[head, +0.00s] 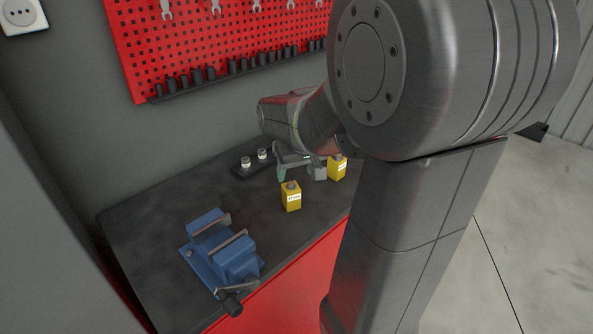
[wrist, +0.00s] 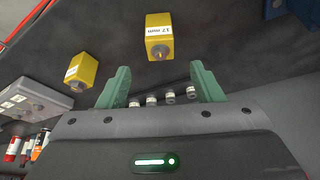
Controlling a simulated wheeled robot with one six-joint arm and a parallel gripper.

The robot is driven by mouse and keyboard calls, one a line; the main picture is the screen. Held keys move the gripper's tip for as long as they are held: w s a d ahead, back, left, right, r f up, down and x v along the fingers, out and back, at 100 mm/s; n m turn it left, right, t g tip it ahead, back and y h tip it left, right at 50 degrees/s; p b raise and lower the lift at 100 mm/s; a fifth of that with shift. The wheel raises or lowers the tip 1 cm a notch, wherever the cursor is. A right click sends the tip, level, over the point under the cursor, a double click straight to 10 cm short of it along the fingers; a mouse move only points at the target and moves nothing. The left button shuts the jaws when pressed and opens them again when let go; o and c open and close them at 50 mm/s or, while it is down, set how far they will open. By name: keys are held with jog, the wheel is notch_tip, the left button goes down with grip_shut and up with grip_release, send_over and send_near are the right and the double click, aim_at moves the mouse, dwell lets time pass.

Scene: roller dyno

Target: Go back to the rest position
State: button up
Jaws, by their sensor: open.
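My gripper (head: 297,172) is over the dark workbench top (head: 163,215) in the head view, at the end of my arm. In the wrist view its two green fingers (wrist: 161,85) stand apart with nothing held between them. A yellow block (head: 291,197) with a white label stands on the bench in front of the gripper. It also shows in the wrist view (wrist: 159,38), beyond the fingertips. A second yellow block (head: 337,168) stands to the right of the gripper. My arm hides much of the bench's right side.
A blue vise (head: 221,250) is fixed near the bench's front edge. A small dark holder (head: 240,171) with light cylindrical pieces lies near the wall. A red pegboard (head: 215,50) with wrenches and a rack of sockets hangs behind. The bench left of the gripper is mostly clear.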

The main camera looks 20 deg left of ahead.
aim_at(292, 187)
jog(key=x, duration=1.2)
jog(key=shift+f, duration=0.25)
jog(key=shift+r, duration=0.25)
